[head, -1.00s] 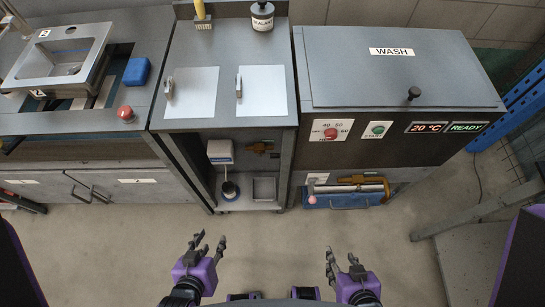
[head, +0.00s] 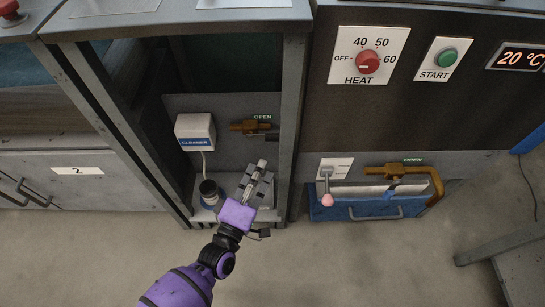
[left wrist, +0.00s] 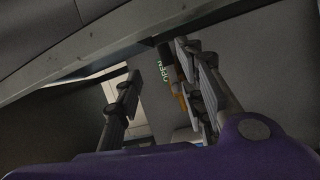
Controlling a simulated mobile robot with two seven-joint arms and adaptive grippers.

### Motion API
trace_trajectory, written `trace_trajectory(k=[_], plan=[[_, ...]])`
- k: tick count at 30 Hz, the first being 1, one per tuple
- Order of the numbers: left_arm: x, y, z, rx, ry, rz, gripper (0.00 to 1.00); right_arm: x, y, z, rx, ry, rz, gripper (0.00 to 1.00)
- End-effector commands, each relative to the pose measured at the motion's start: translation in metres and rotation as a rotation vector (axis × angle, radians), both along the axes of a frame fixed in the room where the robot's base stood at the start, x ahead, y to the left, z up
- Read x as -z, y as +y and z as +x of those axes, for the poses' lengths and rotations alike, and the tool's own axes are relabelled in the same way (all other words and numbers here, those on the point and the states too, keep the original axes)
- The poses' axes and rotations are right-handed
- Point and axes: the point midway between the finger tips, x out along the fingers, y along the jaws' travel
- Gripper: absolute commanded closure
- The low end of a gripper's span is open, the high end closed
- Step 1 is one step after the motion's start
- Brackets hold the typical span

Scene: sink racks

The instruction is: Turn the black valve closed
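The black valve is a brass fitting (head: 245,127) with a short black handle (head: 271,135), on the grey back panel inside the open bay under the counter. A green OPEN label sits just above it. In the left wrist view the black handle (left wrist: 166,54) and part of the brass body (left wrist: 182,101) show between and beyond my fingers. My left gripper (head: 259,177) is open and empty at the front of the bay, below the valve and apart from it in the head view. Its spread fingers also show in the left wrist view (left wrist: 158,62). My right gripper is out of view.
A white cleaner box (head: 195,131) hangs left of the valve, above a dark round container (head: 209,190). A grey post (head: 291,120) bounds the bay on the right. Beyond it are another brass valve (head: 392,172), a pink-tipped lever (head: 327,187) and a blue drawer (head: 350,210).

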Motion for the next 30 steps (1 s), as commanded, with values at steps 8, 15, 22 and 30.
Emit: trace_trajectory(k=[8, 15, 22, 30], plan=[[0.014, -0.003, 0.041, 0.002, -0.038, -0.129, 0.64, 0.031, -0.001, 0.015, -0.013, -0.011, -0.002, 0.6], [0.005, -0.014, 0.067, 0.002, -0.043, -0.138, 0.64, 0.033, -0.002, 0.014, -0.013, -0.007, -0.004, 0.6], [0.0, -0.027, 0.099, 0.002, -0.041, -0.135, 0.64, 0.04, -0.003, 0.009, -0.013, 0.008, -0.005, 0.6], [-0.002, -0.032, 0.112, 0.001, -0.04, -0.134, 0.64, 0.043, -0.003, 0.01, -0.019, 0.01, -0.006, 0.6]])
